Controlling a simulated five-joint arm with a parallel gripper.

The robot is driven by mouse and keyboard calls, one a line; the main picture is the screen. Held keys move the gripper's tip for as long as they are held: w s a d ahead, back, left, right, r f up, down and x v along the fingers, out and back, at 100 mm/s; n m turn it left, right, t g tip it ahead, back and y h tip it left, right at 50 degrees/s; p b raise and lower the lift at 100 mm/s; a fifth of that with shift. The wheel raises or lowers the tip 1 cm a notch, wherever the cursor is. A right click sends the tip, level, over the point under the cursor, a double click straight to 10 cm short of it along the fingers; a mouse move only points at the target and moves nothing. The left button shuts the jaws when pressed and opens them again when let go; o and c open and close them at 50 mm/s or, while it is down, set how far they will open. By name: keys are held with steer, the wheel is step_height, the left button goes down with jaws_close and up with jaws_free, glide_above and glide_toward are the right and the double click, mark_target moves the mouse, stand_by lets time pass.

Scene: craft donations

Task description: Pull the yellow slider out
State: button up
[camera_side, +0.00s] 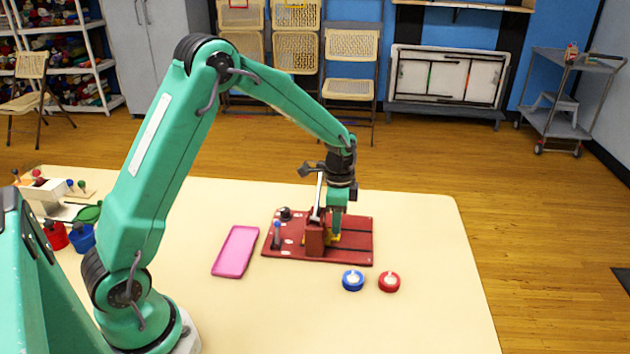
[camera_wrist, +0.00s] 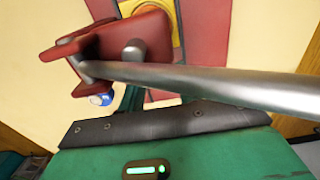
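The yellow slider (camera_side: 335,238) is a small patch low on the dark red board (camera_side: 350,255), beside a red upright block (camera_side: 315,238) with a silver lever. In the wrist view a yellow piece with a round centre (camera_wrist: 178,24) shows at the top edge, partly cut off and partly covered by the red block (camera_wrist: 128,42). A thick silver rod (camera_wrist: 210,84) crosses that view. My gripper (camera_side: 337,224) points down at the slider, right of the block. Its fingertips are small and partly hidden; I cannot tell whether they touch or grip the slider.
A pink tray (camera_side: 236,252) lies left of the board. A blue round piece (camera_side: 353,280) and a red round piece (camera_side: 389,282) lie in front of it. A blue knob (camera_side: 277,228) stands on the board's left. The table's right side is clear.

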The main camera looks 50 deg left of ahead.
jaws_close()
steer(key=shift+w+d, duration=3.4)
steer(key=shift+w, duration=0.05)
jaws_free()
steer(key=shift+r, duration=0.15)
steer(key=shift+r, duration=3.6)
